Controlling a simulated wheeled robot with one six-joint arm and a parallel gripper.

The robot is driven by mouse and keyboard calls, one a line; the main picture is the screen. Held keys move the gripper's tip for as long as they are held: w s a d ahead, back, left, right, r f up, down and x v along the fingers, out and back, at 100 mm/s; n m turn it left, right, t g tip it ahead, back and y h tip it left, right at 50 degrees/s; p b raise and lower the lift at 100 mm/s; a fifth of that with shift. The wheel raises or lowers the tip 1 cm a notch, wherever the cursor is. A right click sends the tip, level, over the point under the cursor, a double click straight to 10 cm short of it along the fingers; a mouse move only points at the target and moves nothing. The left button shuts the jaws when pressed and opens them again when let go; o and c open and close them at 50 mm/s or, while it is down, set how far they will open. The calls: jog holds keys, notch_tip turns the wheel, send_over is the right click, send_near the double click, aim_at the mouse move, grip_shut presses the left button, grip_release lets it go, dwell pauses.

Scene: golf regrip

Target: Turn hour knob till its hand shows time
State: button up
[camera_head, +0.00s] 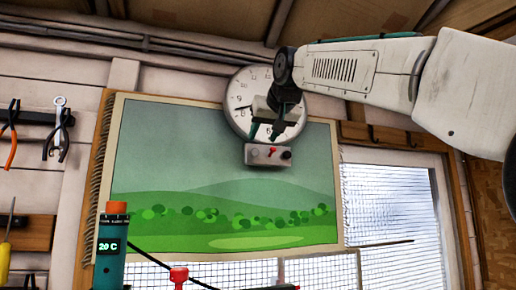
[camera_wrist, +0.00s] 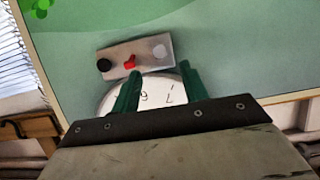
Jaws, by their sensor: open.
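The round white wall clock (camera_head: 236,116) hangs high on the wall, partly hidden by my arm and gripper. A dark hand points to its left side; the rest of the hands cannot be made out. A grey control box (camera_head: 268,163) sits just below the clock, with a pale knob (camera_head: 253,152) at left, a red lever (camera_head: 272,152) in the middle and a black knob (camera_head: 287,155) at right. In the wrist view the box (camera_wrist: 117,53) appears turned over, with the black knob (camera_wrist: 104,65) at left. My gripper (camera_wrist: 161,69) is open and empty, its green fingers pointing toward the box; contact cannot be told.
A green landscape hanging (camera_head: 150,160) covers the wall behind the box. Pliers (camera_head: 59,135) hang at far left. A teal device reading 20 C (camera_head: 110,262) and a red-topped thing (camera_head: 179,275) stand in front below. A bright window (camera_head: 395,205) is at right.

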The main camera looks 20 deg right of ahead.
aim_at(256, 151)
jog(key=x, duration=0.6)
jog(key=shift+w+f, duration=0.15)
jog(key=shift+c, duration=0.2)
jog(key=c, duration=0.9)
